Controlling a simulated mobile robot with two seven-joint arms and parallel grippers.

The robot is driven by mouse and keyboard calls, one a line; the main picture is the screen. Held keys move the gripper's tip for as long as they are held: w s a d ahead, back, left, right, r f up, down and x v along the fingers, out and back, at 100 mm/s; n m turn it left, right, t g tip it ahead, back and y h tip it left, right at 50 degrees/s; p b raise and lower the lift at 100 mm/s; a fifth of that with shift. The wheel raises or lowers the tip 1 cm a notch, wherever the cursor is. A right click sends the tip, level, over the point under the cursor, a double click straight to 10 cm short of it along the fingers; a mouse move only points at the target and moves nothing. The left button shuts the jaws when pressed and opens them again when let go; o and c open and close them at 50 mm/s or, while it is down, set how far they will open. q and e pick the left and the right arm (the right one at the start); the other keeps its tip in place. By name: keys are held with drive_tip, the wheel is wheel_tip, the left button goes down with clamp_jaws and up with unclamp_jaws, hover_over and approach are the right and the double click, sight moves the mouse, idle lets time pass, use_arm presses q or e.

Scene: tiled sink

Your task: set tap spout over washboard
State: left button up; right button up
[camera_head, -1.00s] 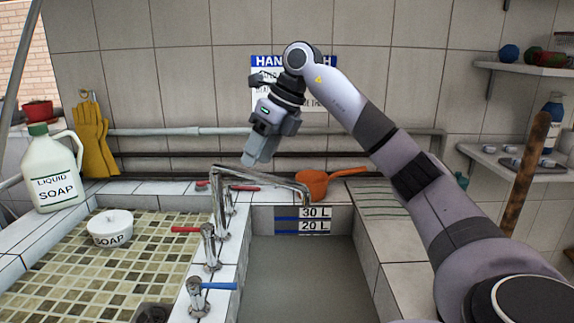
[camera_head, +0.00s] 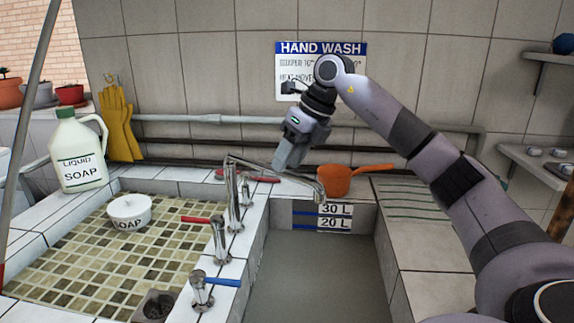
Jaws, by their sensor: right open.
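The tap spout (camera_head: 275,171) is a chrome pipe. It reaches right from the upright tap body on the wall between the basins, and its outlet hangs over the far end of the deep right basin. The washboard (camera_head: 408,200) is a grooved pale tiled slab on the ledge right of that basin; the spout is apart from it, to its left. My right gripper (camera_head: 280,166) is open, pointing down at or just behind the middle of the spout. I cannot tell whether it touches the spout. My left gripper is out of view.
An orange dipper (camera_head: 335,181) sits behind the spout's outlet, near the washboard. Red-handled and blue-handled taps (camera_head: 205,287) line the dividing wall. A soap dish (camera_head: 130,212) and soap jug (camera_head: 80,155) stand left. Pipes (camera_head: 220,120) run along the back wall.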

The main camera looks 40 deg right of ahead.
drive_tip(key=shift+x, duration=0.85)
